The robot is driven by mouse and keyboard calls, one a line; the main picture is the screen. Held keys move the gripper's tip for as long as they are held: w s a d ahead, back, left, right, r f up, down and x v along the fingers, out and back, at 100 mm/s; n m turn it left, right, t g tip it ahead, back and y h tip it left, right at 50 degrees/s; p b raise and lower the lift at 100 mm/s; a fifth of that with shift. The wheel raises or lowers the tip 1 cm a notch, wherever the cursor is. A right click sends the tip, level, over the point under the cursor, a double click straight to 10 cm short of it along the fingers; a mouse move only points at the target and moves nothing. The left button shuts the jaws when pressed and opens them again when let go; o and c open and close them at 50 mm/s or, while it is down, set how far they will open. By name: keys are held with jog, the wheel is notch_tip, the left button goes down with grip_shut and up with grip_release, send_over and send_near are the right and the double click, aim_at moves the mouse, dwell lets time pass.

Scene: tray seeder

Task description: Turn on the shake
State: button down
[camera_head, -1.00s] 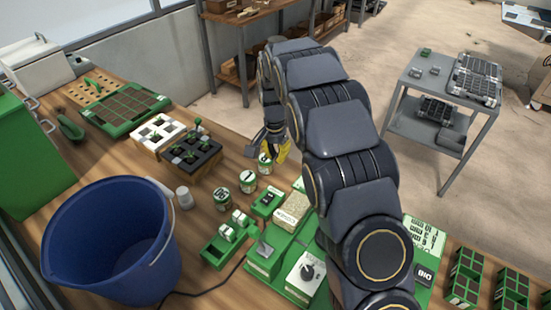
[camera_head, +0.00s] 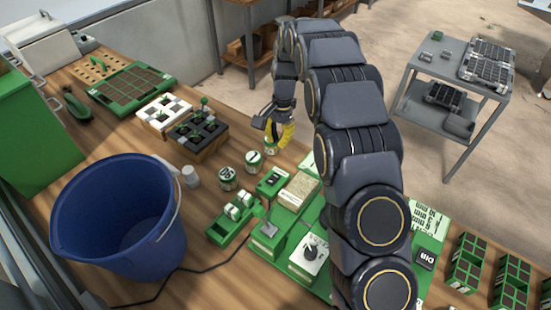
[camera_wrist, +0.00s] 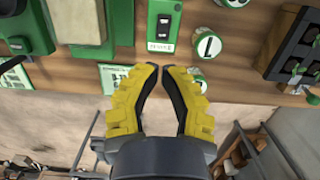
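A white-faced green box with a black knob (camera_head: 309,252) stands nearer in the head view; which control runs the shake I cannot tell. My gripper (camera_wrist: 161,66), with yellow fingers and black inner pads, has its tips almost together with nothing between them. In the head view my gripper (camera_head: 283,138) hangs near the bench's far edge.
Green-and-white cans (camera_head: 252,161) stand near my gripper. A blue bucket (camera_head: 110,215), a white cup (camera_head: 190,176) and planted trays (camera_head: 203,153) are to the left. A cable runs along the front. A grey cart (camera_head: 450,130) stands beyond the bench.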

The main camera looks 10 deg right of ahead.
aim_at(273, 182)
jog(key=f, duration=0.4)
jog(key=s+a+f, duration=0.1)
jog(key=f, duration=0.8)
jog(key=shift+s+a+f, duration=0.1)
jog(key=shift+s+a, duration=0.05)
jog(key=shift+s, duration=0.05)
jog(key=shift+s+a+f+t+h, duration=0.2)
jog(key=shift+f+t+h, duration=0.35)
jog(key=shift+t+h, duration=0.25)
jog(key=shift+w+d+r, duration=0.15)
jog(key=shift+w+d, duration=0.45)
jog(key=shift+d, duration=0.1)
